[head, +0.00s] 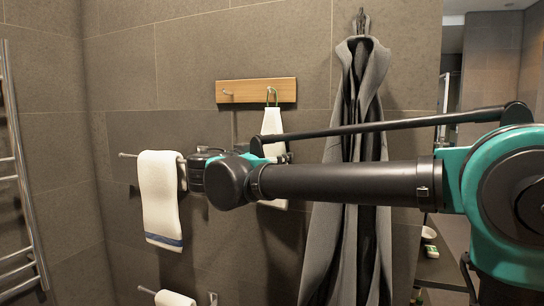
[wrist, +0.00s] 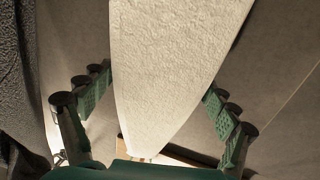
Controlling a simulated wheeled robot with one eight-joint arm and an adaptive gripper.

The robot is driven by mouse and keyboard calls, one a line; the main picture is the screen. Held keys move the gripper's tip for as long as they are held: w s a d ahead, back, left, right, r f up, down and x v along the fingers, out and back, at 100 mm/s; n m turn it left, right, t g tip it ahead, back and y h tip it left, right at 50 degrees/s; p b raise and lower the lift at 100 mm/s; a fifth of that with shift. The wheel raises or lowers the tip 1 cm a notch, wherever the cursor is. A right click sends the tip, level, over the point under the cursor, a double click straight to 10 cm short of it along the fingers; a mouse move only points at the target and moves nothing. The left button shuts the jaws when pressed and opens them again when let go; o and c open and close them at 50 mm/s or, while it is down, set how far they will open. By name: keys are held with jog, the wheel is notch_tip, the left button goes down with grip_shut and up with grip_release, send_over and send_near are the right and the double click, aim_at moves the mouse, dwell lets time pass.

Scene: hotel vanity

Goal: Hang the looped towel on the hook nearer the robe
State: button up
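The white looped towel (head: 272,122) hangs below the wooden hook board (head: 250,97). Its green loop (head: 270,101) is at the right hook (head: 273,90), the one nearer the grey robe (head: 352,125), and appears to be over it. The left hook (head: 228,93) is bare. My gripper (head: 273,157) is at the towel's middle, partly hidden by my arm. In the wrist view, my gripper (wrist: 158,88) has its green-padded fingers spread wide, one on each side of the towel (wrist: 170,60). I see no clear grip on the cloth.
A second white towel (head: 160,200) with a blue stripe hangs on a wall bar (head: 128,155) at the left. A metal rack (head: 22,180) stands at the far left. The robe hangs close on the right, behind my arm.

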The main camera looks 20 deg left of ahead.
jog(key=shift+o, duration=1.3)
